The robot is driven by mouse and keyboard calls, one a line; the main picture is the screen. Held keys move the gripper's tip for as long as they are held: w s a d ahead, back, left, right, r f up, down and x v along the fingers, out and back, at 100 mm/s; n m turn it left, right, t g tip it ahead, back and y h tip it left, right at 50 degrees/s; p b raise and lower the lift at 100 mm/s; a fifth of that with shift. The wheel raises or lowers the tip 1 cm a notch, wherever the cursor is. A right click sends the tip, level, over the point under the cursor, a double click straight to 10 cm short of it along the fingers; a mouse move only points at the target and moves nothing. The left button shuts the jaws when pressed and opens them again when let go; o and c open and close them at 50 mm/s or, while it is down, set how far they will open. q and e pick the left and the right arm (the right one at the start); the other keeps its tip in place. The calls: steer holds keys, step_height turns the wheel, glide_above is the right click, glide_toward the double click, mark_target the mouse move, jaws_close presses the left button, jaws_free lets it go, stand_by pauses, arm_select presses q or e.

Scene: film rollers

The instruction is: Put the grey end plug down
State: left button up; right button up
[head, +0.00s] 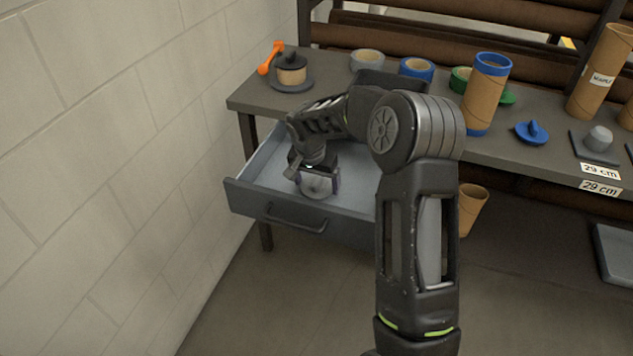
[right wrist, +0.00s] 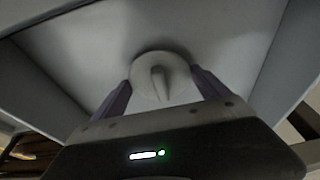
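The grey end plug (right wrist: 160,80) is a round disc with an upright fin-shaped grip, inside the open drawer (right wrist: 75,42). In the head view the plug (head: 316,187) shows below my right gripper (head: 318,184), inside the drawer (head: 262,178) near its front. There is clear space between the fingers and the fin. The plug seems to rest on the drawer floor, but its contact is hard to see. My left gripper is not in view.
The bench top (head: 348,88) holds tape rolls (head: 367,61), a cardboard tube with blue ends (head: 487,95), a blue plug (head: 532,132) and an orange tool (head: 271,57). A brick wall (head: 110,130) stands close on the left. A small tube (head: 470,208) stands below the bench.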

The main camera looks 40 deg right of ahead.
steer(key=shift+o, duration=1.3)
steer(key=shift+r+p, duration=0.25)
steer(key=shift+p, duration=0.05)
steer(key=shift+a+r, duration=0.1)
steer(key=shift+r, duration=0.15)
steer(key=v, duration=1.1)
steer(key=shift+s+a+r, duration=0.1)
steer(key=shift+r, duration=0.05)
steer(key=shift+c, duration=0.3)
